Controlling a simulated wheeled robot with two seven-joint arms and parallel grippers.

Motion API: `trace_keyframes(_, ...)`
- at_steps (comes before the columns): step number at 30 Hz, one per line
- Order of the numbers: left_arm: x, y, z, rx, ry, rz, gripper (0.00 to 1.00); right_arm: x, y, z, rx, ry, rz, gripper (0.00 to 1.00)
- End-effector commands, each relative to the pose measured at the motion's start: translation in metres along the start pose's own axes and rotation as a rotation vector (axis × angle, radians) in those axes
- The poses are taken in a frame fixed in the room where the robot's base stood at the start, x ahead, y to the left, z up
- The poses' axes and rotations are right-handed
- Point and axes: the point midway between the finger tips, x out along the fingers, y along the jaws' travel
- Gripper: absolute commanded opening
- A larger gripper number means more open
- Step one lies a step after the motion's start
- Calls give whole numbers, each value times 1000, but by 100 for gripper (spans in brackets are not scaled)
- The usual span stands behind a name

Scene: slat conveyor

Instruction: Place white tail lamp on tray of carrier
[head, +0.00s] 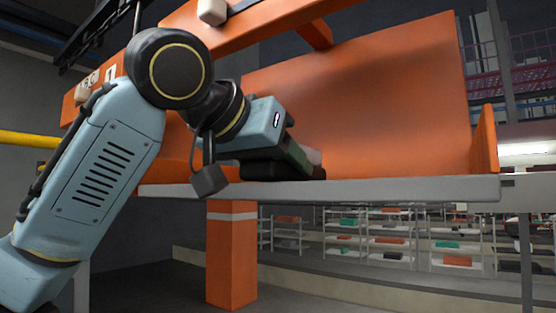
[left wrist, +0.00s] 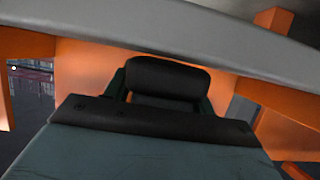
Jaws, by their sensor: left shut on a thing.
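The carrier has a grey tray (head: 400,188) with a tall orange back panel (head: 360,95). My left gripper (head: 300,165) reaches in from the left, low over the left half of the tray and close to its surface. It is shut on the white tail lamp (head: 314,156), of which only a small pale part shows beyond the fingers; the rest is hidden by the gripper. I cannot tell whether the lamp touches the tray. In the left wrist view the dark gripper finger (left wrist: 168,78) shows, with the lamp hidden. My right gripper is not in view.
An orange side plate (head: 486,140) closes the tray's right end. An orange beam (head: 270,18) with a pale block (head: 212,11) runs above my arm. The tray's middle and right are bare. Shelves with coloured boxes (head: 385,235) stand far behind.

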Motion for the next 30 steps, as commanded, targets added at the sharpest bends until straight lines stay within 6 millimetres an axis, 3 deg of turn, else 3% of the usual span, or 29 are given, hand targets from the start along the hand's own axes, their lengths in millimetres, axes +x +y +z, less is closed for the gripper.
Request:
trace_keyframes(12,3,0,4,0,3,1,25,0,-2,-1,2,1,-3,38)
trace_keyframes(13,3,0,4,-1,1,0,56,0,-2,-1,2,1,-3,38)
trace_keyframes(18,3,0,4,-1,1,0,76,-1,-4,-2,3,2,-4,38)
trace_keyframes(30,-4,0,0,0,5,0,76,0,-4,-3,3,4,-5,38)
